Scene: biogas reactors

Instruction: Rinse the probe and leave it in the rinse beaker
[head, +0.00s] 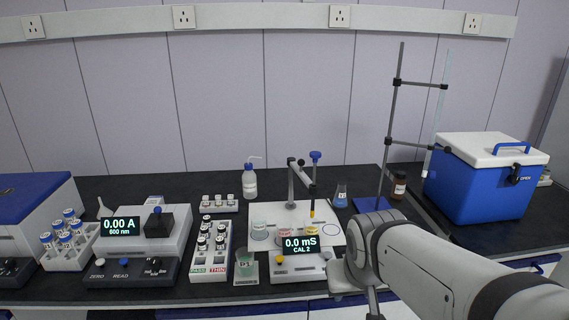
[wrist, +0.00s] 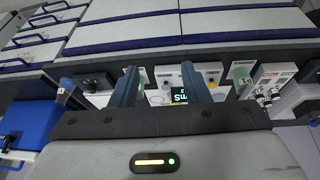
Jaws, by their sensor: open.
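The probe (head: 312,204), with a blue cap and a yellow band near its lower end, hangs upright from a jointed holder arm (head: 292,185) over the white meter platform. Its tip is by a small beaker with a yellow label (head: 312,231); whether it is inside is unclear. Beside that stand a beaker with a red label (head: 284,234) and a clear beaker (head: 259,231). I cannot read which is the rinse beaker. My gripper (wrist: 160,88) is open and empty in the wrist view, its fingers apart toward the meter, whose display reads 0.0 mS, CAL 2 (head: 300,245).
A beaker with green contents (head: 245,262) stands at the front left. A burette stand (head: 389,130) and blue cool box (head: 482,177) occupy the right. Vial racks (head: 211,262) stand left.

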